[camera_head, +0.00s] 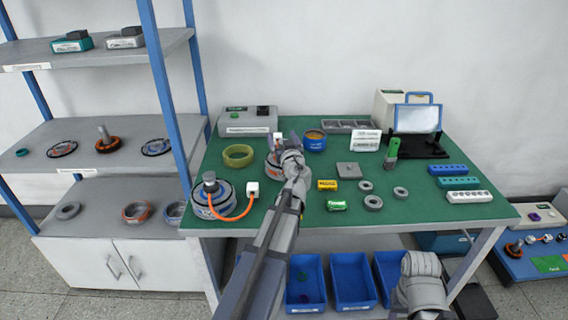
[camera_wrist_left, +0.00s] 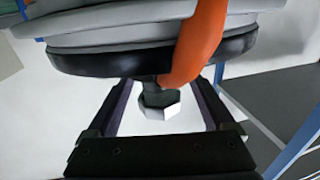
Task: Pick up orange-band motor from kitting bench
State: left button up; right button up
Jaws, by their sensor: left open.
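A motor (camera_head: 272,160) stands on the green kitting bench (camera_head: 330,222), partly hidden by my left gripper (camera_head: 284,146); a bit of reddish-orange shows on its side. In the left wrist view a grey motor with a black rim (camera_wrist_left: 150,58) fills the top, with a thick orange cable (camera_wrist_left: 195,42) at its shaft. The shaft ends in a white hex nut (camera_wrist_left: 160,108), which appears between my open left fingers; contact cannot be told. Another motor (camera_head: 213,200) with an orange cable and white plug lies at the bench's left edge. My right arm shows at the lower right, without its fingers.
A yellow-green ring (camera_head: 238,155) and a blue ring part (camera_head: 315,140) flank the motor. A grey box (camera_head: 247,121) stands behind. Blue bins (camera_head: 352,282) sit below. A shelf rack (camera_head: 105,150) with an orange-based motor (camera_head: 108,142) stands left.

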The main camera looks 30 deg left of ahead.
pick_arm(q)
grip_shut()
dwell(0.6)
dwell(0.3)
